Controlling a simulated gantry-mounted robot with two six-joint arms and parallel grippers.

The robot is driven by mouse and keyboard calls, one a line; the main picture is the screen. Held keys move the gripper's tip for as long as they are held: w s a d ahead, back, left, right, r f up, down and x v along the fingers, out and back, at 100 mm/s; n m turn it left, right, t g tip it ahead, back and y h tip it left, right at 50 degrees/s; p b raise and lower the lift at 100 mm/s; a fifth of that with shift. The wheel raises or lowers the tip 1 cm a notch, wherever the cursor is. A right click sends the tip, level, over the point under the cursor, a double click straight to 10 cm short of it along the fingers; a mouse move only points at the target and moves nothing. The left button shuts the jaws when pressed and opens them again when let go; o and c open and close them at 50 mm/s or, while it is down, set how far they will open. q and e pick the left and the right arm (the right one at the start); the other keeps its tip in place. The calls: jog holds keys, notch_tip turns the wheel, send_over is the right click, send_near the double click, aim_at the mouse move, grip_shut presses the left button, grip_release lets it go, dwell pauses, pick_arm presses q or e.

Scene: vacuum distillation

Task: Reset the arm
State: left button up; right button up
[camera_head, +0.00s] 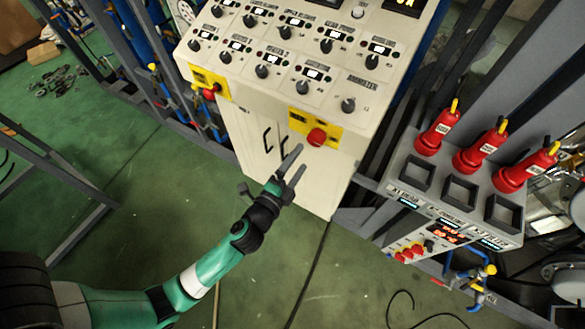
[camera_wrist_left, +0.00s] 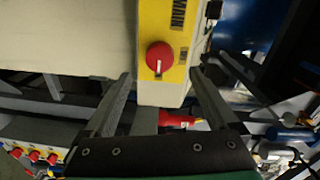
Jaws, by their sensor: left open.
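My left gripper (camera_head: 294,163) is open and empty in front of the cream control cabinet (camera_head: 235,145). Its two grey fingers point toward a red rotary knob (camera_head: 316,137) on a yellow plate at the cabinet's right front corner. In the left wrist view the same knob (camera_wrist_left: 160,57) shows beyond and between the open fingers (camera_wrist_left: 160,95), apart from them. The green and white left arm reaches in from the lower left. My right gripper is in neither view.
The sloped panel carries rows of black knobs (camera_head: 348,105). A second red knob (camera_head: 210,92) sits on the cabinet's left. At the right, red bottle-like units (camera_head: 475,155) stand on a grey stand with square openings (camera_head: 460,191). Blue pipes and metal frames flank the cabinet.

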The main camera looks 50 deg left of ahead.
pick_arm(q)
jog(key=v, duration=0.3)
jog(key=shift+s+d, duration=0.1)
jog(key=shift+s, duration=0.2)
jog(key=shift+r, duration=0.1)
